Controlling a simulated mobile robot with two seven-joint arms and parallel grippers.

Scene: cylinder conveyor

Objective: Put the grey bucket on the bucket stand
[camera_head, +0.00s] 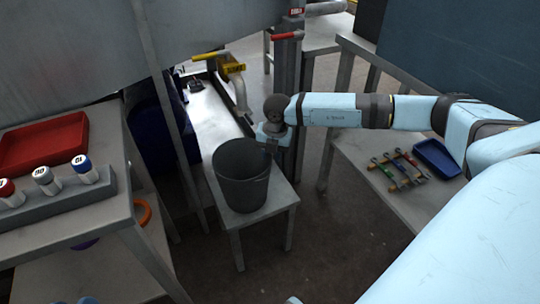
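The grey bucket (241,178) is upright, its open top facing up. It appears to rest on the small grey bucket stand (282,197), towards its left side; whether its base fully touches the stand cannot be told. My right gripper (270,149) points down at the bucket's right rim, beside or over it. Its fingers are small and dark here, so I cannot tell whether they are shut on the rim. My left gripper is not in view.
A valve pipe with a yellow handle (207,56) stands behind the bucket. A shelf table (100,205) with a red tray (45,140) and capped cylinders is at left. A right-hand table (350,173) holds tools and a blue tray (437,157). Floor is clear in front.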

